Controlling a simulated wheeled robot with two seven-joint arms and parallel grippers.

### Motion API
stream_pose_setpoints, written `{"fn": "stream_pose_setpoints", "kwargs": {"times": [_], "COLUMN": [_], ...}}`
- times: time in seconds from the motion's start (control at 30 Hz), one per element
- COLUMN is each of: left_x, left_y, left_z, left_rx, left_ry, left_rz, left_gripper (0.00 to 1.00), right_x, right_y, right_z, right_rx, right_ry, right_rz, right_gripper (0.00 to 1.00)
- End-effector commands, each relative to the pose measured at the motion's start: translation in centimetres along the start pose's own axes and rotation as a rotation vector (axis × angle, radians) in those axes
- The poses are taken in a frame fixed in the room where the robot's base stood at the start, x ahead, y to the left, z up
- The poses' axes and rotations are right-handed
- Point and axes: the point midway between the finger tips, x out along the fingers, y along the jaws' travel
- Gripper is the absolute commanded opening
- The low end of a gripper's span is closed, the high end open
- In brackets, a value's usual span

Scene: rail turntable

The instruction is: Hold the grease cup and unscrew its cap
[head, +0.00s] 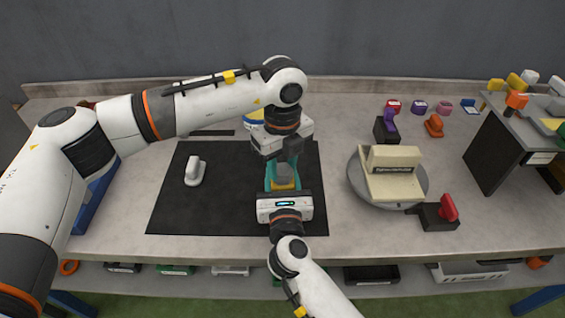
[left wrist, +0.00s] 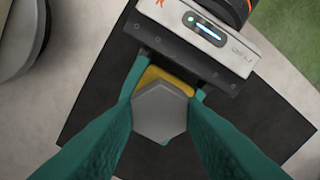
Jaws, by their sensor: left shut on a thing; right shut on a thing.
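The grease cup has a yellow body (left wrist: 165,76) and a grey hexagonal cap (left wrist: 160,112). In the head view the cap (head: 284,170) and body (head: 285,186) are above the black mat. My left gripper (head: 284,163) comes down from above. Its teal fingers lie on either side of the cap in the left wrist view, shut on it. My right gripper (head: 284,184) comes in from the near side, its teal fingers shut on the yellow body. The cap covers much of the body in the wrist view, and whether the thread is loose is hidden.
A black mat (head: 180,205) covers the middle of the bench, with a white handled object (head: 195,172) at its left. A round grey turntable (head: 362,190) carrying a cream block (head: 392,180) stands to the right. A red-handled dark block (head: 437,214) sits nearby.

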Motion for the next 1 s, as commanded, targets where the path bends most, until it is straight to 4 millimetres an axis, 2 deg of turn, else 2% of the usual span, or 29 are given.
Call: {"fn": "stream_pose_setpoints", "kwargs": {"times": [0.13, 0.43, 0.73, 0.77, 0.8, 0.9, 1.0], "left_x": [0.08, 0.06, 0.09, 0.09, 0.09, 0.07, 0.05], "left_y": [-0.02, -0.02, -0.02, -0.02, -0.02, -0.02, -0.02], "left_z": [-0.06, -0.07, -0.07, -0.07, -0.06, -0.05, -0.03], "left_rx": [-0.077, -0.48, -0.525, -0.525, -0.525, -0.524, -0.523], "left_ry": [0.001, 0.002, 0.002, 0.002, 0.001, 0.001, 0.001], "left_rz": [-0.001, 0.0, 0.0, 0.0, 0.0, 0.0, 0.0], "left_gripper": [0.12, 0.12, 0.12, 0.41, 0.47, 0.61, 0.61], "right_x": [-0.04, -0.04, -0.04, -0.04, -0.04, -0.04, -0.03], "right_y": [-0.05, -0.05, -0.05, -0.05, -0.05, -0.05, -0.04], "right_z": [0.03, 0.03, 0.03, 0.03, 0.03, 0.03, 0.03], "right_rx": [0.0, 0.0, 0.0, 0.0, 0.0, 0.0, 0.0], "right_ry": [0.0, 0.0, 0.0, 0.0, 0.0, 0.0, -0.001], "right_rz": [-0.001, -0.001, -0.001, -0.001, -0.001, -0.001, -0.001], "right_gripper": [0.06, 0.06, 0.06, 0.06, 0.06, 0.06, 0.06]}}
